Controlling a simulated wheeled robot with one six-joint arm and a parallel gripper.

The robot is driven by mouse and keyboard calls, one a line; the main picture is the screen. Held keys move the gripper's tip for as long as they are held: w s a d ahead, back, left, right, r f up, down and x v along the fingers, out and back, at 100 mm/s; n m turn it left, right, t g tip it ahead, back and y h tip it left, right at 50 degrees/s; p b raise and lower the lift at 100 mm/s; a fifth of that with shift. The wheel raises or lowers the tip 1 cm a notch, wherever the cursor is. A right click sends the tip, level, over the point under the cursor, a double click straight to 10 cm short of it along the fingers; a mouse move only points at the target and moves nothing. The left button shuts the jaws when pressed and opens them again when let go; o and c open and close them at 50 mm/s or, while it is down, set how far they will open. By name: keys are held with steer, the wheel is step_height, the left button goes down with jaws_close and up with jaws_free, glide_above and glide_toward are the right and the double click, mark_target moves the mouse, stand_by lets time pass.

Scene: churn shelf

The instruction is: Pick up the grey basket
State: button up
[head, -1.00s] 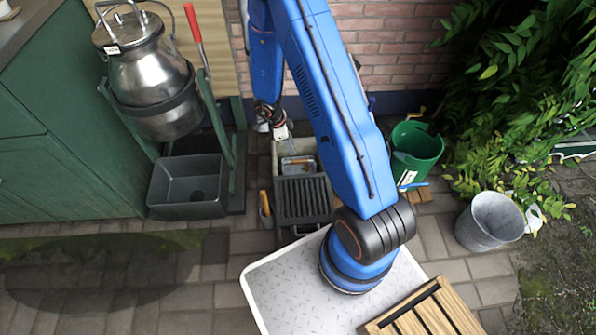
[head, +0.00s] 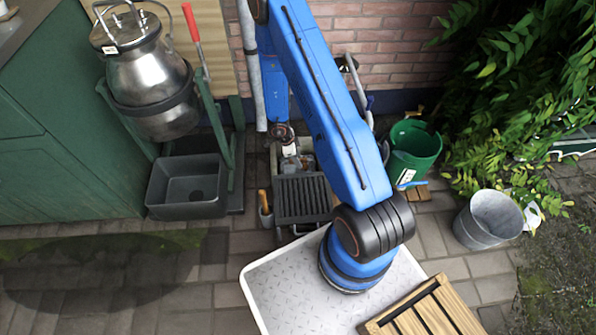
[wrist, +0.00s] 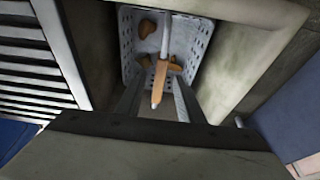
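The grey basket (wrist: 199,34) has perforated walls and sits inside a stone trough. It holds a brown lump (wrist: 147,28) and a tool with an orange handle (wrist: 159,80). My gripper (wrist: 160,82) points down toward the basket, its two dark fingers apart on either side of the orange handle in the picture. I cannot tell whether the fingers touch the basket. In the head view my gripper (head: 289,153) is over the back of the trough, and it and the arm hide most of the basket.
A dark slatted rack (head: 301,200) covers the trough's front. The trough wall (wrist: 262,40) is close on the right in the wrist view. A green bucket (head: 415,150) stands right, a grey bin (head: 190,188) and steel churn (head: 150,75) left.

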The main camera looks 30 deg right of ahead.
steer(key=shift+x, duration=2.45)
steer(key=shift+a, duration=0.1)
jaws_close()
